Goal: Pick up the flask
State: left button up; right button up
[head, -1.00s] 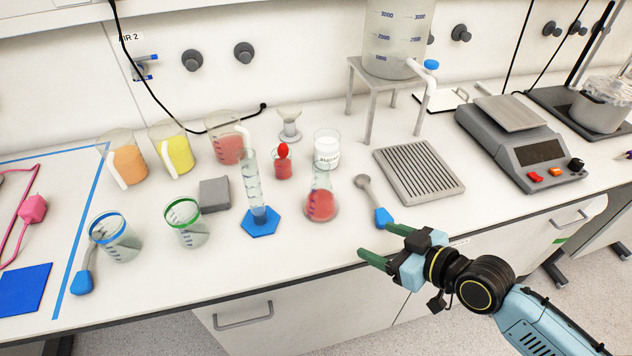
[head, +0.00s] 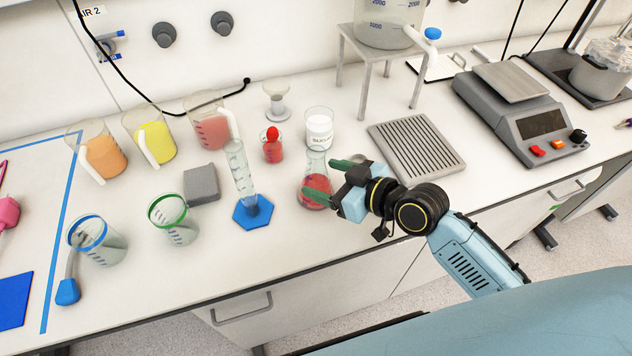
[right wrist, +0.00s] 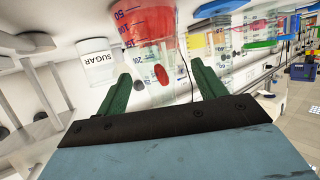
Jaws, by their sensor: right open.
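The flask (head: 316,188) is a clear conical glass with red liquid, upright on the bench near its front edge. My right gripper (head: 317,177) is open, its green fingers reaching in from the right. One fingertip is by the far side of the flask and the other by the near side; I cannot tell if either touches. In the right wrist view, which is turned over, the flask's red body (right wrist: 146,20) shows at the top, beyond the open fingers of the right gripper (right wrist: 160,72). My left gripper is not in view.
A graduated cylinder on a blue base (head: 253,212) stands close left of the flask. A grooved grey tray (head: 420,145) lies to the right, and a metal stand (head: 375,48) farther back.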

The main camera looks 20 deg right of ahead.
aim_at(310, 168)
jog(key=x, duration=0.3)
jog(key=r+x, duration=0.1)
jog(key=shift+w+a+f, duration=0.1)
jog(key=shift+w+f, duration=0.05)
jog(key=shift+w, duration=0.35)
jog(key=shift+w+a, duration=0.1)
jog(key=shift+c, duration=0.7)
jog(key=c, duration=1.1)
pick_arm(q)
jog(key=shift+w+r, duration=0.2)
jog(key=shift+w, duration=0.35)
